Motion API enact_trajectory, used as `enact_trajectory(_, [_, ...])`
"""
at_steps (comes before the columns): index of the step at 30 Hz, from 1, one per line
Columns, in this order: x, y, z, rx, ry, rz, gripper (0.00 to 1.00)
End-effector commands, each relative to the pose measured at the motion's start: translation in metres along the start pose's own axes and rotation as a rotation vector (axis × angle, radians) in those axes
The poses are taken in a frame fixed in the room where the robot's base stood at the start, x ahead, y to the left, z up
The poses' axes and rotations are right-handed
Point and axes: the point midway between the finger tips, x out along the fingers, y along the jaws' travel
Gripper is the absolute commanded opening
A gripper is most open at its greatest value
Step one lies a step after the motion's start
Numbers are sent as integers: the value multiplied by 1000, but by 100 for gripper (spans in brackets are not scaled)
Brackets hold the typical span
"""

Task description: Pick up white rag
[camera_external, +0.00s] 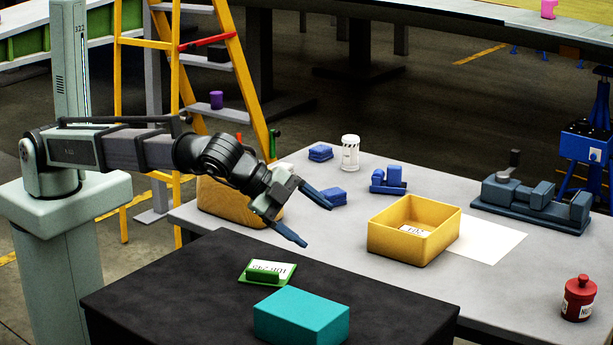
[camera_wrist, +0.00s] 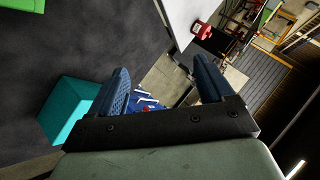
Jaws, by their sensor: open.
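A flat white sheet (camera_external: 493,241) lies on the grey table, partly behind the yellow box (camera_external: 388,238); I cannot tell whether it is cloth or paper. No other thing is clearly a white rag. My gripper (camera_external: 310,218) is open and empty, in the air left of the yellow box and well away from the sheet. In the wrist view the two blue fingers of my gripper (camera_wrist: 162,70) are spread with nothing between them.
The dark table in front holds a teal box (camera_external: 300,318) and a green piece with a white label (camera_external: 268,272). The grey table holds a white canister (camera_external: 350,153), blue blocks (camera_external: 333,196), a blue vise (camera_external: 532,202) and a red jar (camera_external: 579,299). A yellow ladder (camera_external: 175,90) stands behind.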

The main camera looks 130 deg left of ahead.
Motion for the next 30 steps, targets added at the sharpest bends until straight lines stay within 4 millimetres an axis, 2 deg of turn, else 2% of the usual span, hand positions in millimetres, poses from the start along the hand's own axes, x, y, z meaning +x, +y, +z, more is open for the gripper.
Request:
enact_trajectory(1, [9,-21,21,-46,-37,-4,81])
enact_trajectory(3, [19,-43,46,-111,-84,-2,81])
enact_trajectory(9, [42,-97,123,-316,-218,11,81])
enact_trajectory(15, [57,-143,202,-531,-345,20,81])
enact_trajectory(23, [61,-192,306,-810,-505,23,81])
enact_trajectory(30, [51,-227,400,-1067,-644,19,81])
